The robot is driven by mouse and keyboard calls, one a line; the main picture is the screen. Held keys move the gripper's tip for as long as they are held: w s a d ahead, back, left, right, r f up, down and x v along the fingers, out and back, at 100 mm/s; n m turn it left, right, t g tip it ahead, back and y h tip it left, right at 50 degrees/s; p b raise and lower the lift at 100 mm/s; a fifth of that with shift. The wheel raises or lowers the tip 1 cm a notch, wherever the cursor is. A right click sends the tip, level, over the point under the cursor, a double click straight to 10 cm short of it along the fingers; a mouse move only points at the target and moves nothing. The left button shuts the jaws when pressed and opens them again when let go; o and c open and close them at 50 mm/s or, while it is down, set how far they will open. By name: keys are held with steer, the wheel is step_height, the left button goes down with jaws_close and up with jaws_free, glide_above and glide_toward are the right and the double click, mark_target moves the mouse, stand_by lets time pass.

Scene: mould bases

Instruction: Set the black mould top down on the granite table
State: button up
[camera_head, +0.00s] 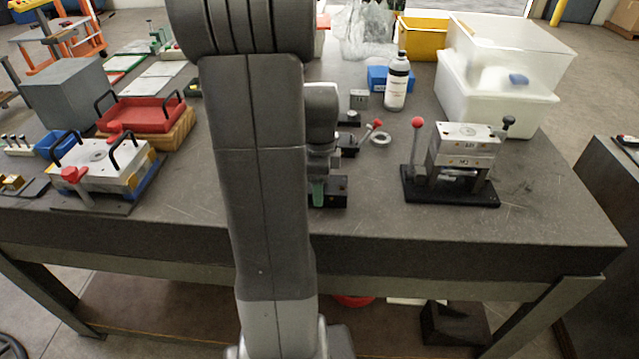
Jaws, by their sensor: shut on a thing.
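My arm comes up through the middle of the camera_head view and hides much of my gripper (322,178). The gripper points down just right of the arm, over the front middle of the granite table (390,222). It is shut on a dark block, which I take to be the black mould top (338,190). A green part shows at its left edge. The block's left side is hidden by my arm. I cannot tell whether its underside touches the table.
A grey mould on a black stand (466,152) with red and black knobs stands to the right. A metal ring (380,139), a white bottle (397,82) and white bins (497,95) are behind. A red tray (145,114) and silver mould (100,160) are at left.

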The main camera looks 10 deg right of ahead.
steer(key=shift+f, duration=0.1)
steer(key=o, duration=1.6)
step_height(320, 180, up, 12)
steer(key=shift+r+p, duration=0.2)
steer(key=shift+p, duration=0.1)
